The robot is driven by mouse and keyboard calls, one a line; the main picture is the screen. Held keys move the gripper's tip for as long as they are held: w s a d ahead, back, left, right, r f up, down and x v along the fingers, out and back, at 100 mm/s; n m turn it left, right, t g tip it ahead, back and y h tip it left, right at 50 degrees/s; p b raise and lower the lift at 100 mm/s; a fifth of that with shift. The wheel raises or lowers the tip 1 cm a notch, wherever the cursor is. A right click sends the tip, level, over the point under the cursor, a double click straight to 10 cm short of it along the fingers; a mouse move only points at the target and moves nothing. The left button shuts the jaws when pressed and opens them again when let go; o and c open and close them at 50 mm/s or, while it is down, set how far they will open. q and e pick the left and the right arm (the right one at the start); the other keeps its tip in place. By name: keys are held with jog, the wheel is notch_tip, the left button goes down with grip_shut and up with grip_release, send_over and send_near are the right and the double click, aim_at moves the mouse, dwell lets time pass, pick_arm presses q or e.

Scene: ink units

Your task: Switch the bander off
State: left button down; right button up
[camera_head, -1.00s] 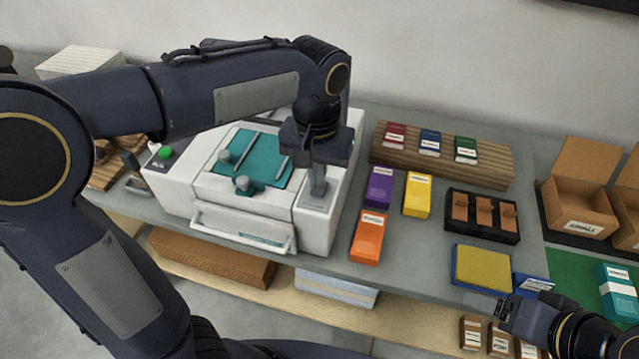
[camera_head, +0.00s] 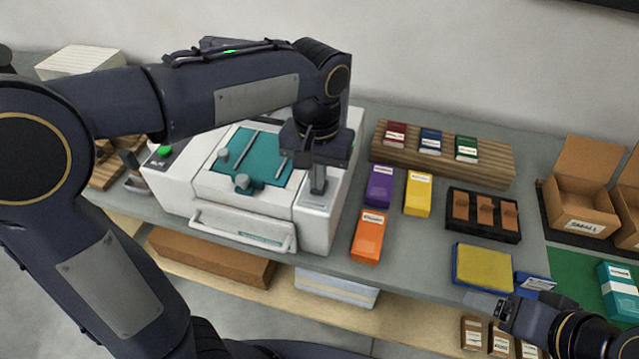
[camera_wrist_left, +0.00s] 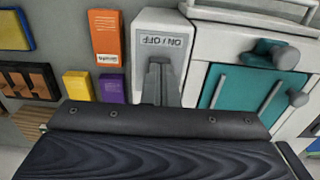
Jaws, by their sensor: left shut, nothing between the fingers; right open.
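The bander (camera_head: 180,190) is the white machine with a teal top plate (camera_head: 262,150) at the left of the bench. Its ON/OFF label (camera_wrist_left: 165,41) shows in the left wrist view, on a pale panel at the machine's corner. My left gripper (camera_head: 318,190) is shut and empty, pointing down at this panel; its fingers also show in the left wrist view (camera_wrist_left: 157,82). They cover the area beside the label, so the switch is hidden and I cannot tell whether they touch it. My right gripper (camera_head: 488,303) is open at the lower right, near the bench's front edge.
Purple (camera_head: 380,185), yellow (camera_head: 417,193) and orange (camera_head: 369,236) boxes stand close right of the bander. A wooden rack (camera_head: 480,165), black tray (camera_head: 455,230) and yellow pad (camera_head: 482,268) lie further right. A green button (camera_head: 165,151) is on the bander's left.

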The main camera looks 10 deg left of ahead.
pick_arm(q)
jog(key=shift+f+b, duration=0.4)
jog(key=shift+f, duration=0.6)
jog(key=shift+s, duration=0.15)
jog(key=shift+r+p, duration=0.35)
notch_tip(320, 180, up, 6)
jog(key=p, duration=0.5)
jog(key=shift+r+p, duration=0.2)
jog(key=shift+p, duration=0.2)
jog(key=shift+w, duration=0.2)
